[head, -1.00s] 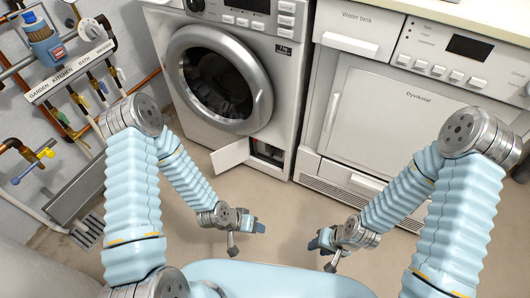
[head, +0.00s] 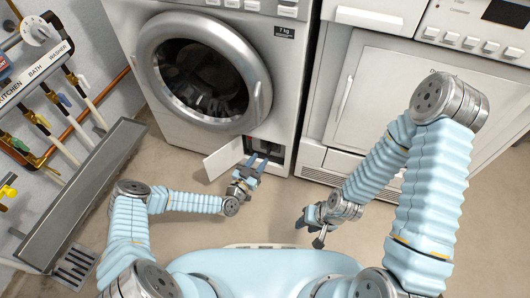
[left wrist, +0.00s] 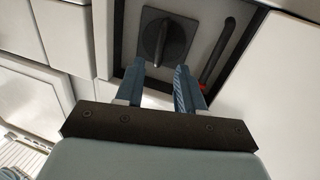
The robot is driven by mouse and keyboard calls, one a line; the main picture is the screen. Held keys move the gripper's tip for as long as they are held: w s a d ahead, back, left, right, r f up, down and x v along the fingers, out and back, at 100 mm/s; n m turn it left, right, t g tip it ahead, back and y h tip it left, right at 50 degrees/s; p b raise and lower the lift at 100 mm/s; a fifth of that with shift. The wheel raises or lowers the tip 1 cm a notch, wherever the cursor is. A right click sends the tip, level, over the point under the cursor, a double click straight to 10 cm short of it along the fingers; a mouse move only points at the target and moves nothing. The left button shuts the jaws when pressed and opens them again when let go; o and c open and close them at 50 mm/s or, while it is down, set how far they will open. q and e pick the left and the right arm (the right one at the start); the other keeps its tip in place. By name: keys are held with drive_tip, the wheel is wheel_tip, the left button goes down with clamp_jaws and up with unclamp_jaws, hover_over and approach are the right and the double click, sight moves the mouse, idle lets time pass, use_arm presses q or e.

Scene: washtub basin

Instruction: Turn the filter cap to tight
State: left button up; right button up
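The filter cap (left wrist: 166,38) is a dark round knob with a raised grip bar on a square plate, inside a small opening low on the washing machine (head: 292,85). In the left wrist view its bar stands near vertical. My left gripper (left wrist: 163,75) is open, with its two fingers pointing at the cap and apart from its bar. In the head view my left gripper (head: 254,164) is in front of the opening and hides most of the cap. My right gripper (head: 308,222) hangs over the floor to the right; its fingers are too small to judge.
The opened flap (head: 223,158) stands out to the left of the opening. A dryer (head: 385,95) stands on the right. A drain trough (head: 85,185) and pipes with valves line the left wall. Floor between is clear.

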use_arm(q)
drive_tip(key=x, duration=0.5)
drive_tip(key=shift+w+d+b, duration=0.2)
drive_tip(key=shift+w+b, duration=0.05)
drive_tip(key=shift+b, duration=0.05)
clamp_jaws()
